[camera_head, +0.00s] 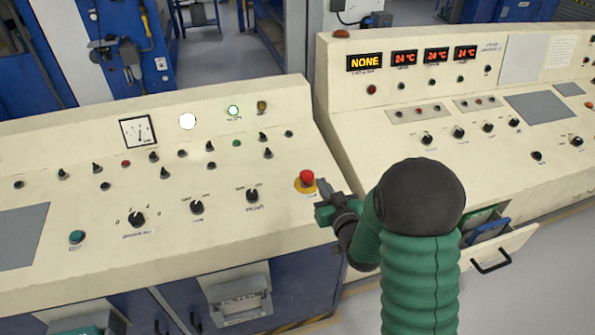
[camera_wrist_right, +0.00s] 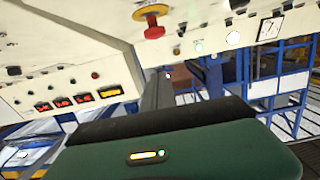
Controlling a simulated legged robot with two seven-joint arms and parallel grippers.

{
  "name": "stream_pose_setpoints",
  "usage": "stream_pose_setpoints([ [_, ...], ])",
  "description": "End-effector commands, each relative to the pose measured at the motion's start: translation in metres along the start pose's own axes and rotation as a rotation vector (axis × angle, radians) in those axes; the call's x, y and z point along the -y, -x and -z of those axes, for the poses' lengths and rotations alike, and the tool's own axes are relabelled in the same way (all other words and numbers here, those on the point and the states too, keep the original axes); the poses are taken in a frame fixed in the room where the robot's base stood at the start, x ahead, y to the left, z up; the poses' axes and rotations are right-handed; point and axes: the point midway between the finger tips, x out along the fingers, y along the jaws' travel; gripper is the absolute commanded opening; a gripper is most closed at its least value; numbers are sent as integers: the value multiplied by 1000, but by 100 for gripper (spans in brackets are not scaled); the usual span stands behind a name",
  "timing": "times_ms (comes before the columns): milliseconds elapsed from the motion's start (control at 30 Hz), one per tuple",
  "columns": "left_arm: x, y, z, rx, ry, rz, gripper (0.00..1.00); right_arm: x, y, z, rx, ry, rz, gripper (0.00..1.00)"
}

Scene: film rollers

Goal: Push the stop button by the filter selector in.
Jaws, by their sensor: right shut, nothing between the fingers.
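The stop button (camera_head: 306,177) is a red mushroom head on a yellow round base, at the right end of the left cream console's sloping top. It shows upside down at the top of the right wrist view (camera_wrist_right: 154,31). The knob nearest to its left (camera_head: 252,195) has a label too small to read, so I cannot tell if it is the filter selector. My right gripper (camera_head: 323,186) is shut and empty, just right of the button; a small gap seems to separate them. In the wrist view its dark finger (camera_wrist_right: 156,90) points up below the button.
The left console (camera_head: 180,245) carries several knobs, switches and lamps. A second console (camera_head: 350,115) with red displays stands to the right, across a narrow gap. An open drawer (camera_head: 500,250) juts out below it, beside my right arm.

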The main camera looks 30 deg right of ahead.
Motion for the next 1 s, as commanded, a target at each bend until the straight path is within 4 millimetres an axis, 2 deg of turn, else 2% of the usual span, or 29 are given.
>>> stream_pose_setpoints([
  [267,0,1,0,0,0,0,36,2,-12,-1,5,2,1,0],
  [367,0,3,1,0,1,0,36,2,-28,-1,5,2,2,0],
  [733,0,11,3,0,0,0,36,2,-107,-2,5,1,2,0],
  [833,0,10,2,0,0,0,36,2,-109,-24,11,1,1,0],
  [1000,0,10,2,0,0,0,36,2,-113,-39,6,1,1,0],
])
